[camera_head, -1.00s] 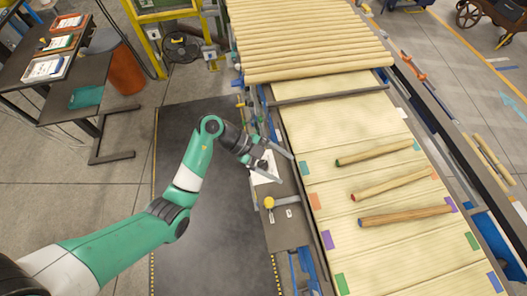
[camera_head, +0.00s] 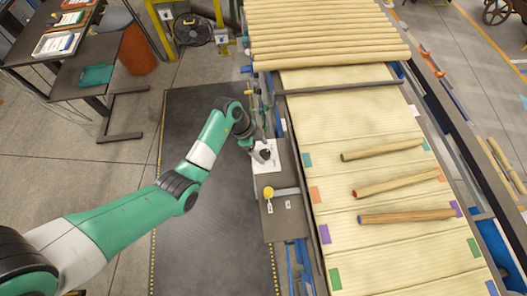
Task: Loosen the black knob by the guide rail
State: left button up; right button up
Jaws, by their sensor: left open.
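My left gripper (camera_head: 263,155) is open over a small white plate (camera_head: 268,166) on the grey side panel left of the belt. It points steeply down, so its fingers look short. I cannot make out the black knob; it may be hidden under the gripper. I cannot tell whether the fingers touch anything. My right gripper is not in view.
Three turned sticks (camera_head: 402,184) lie on the pale slatted belt (camera_head: 385,255), with coloured marks along its edges. A row of wooden rods (camera_head: 325,35) lies at the far end. A dark floor mat (camera_head: 215,245) lies left of the line, under my arm.

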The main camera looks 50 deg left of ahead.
pick_arm(q)
jog(key=shift+x, duration=1)
jog(key=shift+r, duration=0.1)
grip_shut()
jog(key=n+p, duration=0.1)
jog(key=p, duration=0.3)
jog(key=n+t+y+p, duration=0.1)
jog(key=n+p, duration=0.1)
jog(key=p, duration=0.2)
jog(key=shift+s+d+r+n, duration=0.1)
jog(key=shift+r+n, duration=0.2)
jog(key=shift+r, duration=0.1)
jog(key=shift+f+n, duration=0.15)
jog(key=shift+n, duration=0.15)
jog(key=shift+f, duration=0.25)
